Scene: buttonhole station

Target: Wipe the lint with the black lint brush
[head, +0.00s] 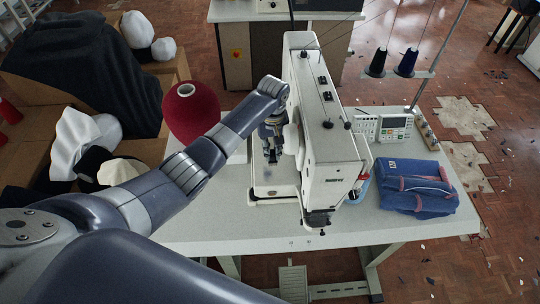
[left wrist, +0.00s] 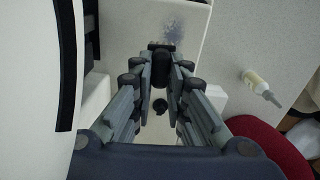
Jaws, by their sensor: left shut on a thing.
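My left gripper (head: 270,143) is beside the white sewing machine, above the machine's flat bed. In the left wrist view its two fingers (left wrist: 161,80) are closed on the black lint brush (left wrist: 160,62), whose dark wide end points toward the lint. The lint (left wrist: 174,28) is a bluish-grey speckled patch on the pale plate, just beyond the brush end. I cannot tell whether the brush touches the plate. In the head view the gripper and arm largely hide the brush. My right gripper is in neither view.
The sewing machine (head: 325,110) stands close to the right of the gripper. A red thread cone (head: 191,112) stands left of my forearm. A small bottle (left wrist: 258,84) lies on the table in the left wrist view. Blue folded denim (head: 418,190) and a control box (head: 393,122) occupy the table's right side.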

